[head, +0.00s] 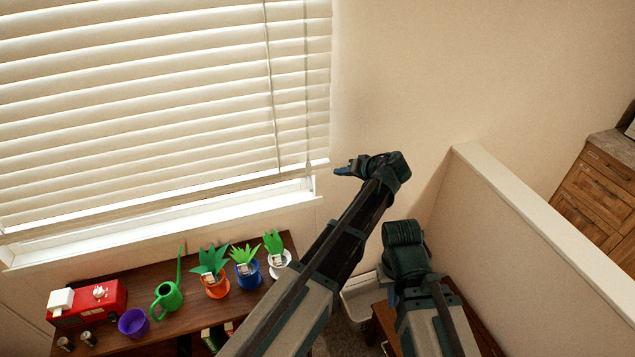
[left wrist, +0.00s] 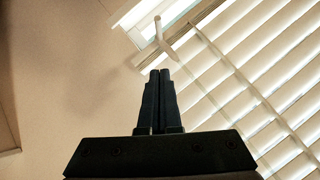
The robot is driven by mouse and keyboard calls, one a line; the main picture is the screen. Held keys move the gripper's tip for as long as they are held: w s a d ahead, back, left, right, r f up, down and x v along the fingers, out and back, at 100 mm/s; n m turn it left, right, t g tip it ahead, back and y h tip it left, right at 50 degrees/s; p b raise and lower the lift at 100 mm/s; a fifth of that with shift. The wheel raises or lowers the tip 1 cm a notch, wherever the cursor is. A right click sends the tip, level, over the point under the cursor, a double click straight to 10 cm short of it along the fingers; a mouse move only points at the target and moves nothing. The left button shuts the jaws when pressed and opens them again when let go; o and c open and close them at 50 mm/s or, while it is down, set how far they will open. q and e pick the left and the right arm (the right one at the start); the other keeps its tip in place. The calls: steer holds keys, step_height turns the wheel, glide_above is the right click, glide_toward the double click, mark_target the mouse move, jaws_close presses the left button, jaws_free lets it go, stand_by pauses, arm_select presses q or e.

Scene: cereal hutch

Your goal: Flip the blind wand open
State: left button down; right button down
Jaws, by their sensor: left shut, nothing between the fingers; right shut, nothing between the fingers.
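The white blind (head: 150,110) covers the window; its slats are tilted, with light showing between them. A thin wand-like line (head: 272,75) hangs down its right part in the head view. In the left wrist view a pale wand (left wrist: 159,30) stands out against the slats (left wrist: 260,75), just beyond my fingertips and apart from them. My left gripper (head: 342,171) is shut and empty, right of the blind's lower right corner; its two fingers (left wrist: 158,75) are together in the wrist view. My right gripper (head: 392,297) is low beside the partition, shut, its fingers mostly hidden.
A brown shelf (head: 190,312) under the window holds several potted plants (head: 245,265), a green watering can (head: 167,297), a purple pot (head: 133,323) and a red toy-like box (head: 88,302). A low partition wall (head: 540,235) stands at right. The wall right of the window is clear.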

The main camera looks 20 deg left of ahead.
arm_select(q)
steer(key=s+f+b+x, duration=0.1)
steer(key=s+b+x, duration=0.1)
steer(key=b+x, duration=0.7)
steer(key=shift+s+f+x, duration=0.2)
steer(key=shift+x, duration=2)
steer(key=shift+s, duration=0.1)
steer(key=shift+s+a+m+t, duration=0.1)
steer(key=shift+m+t, duration=0.2)
steer(key=shift+m, duration=0.1)
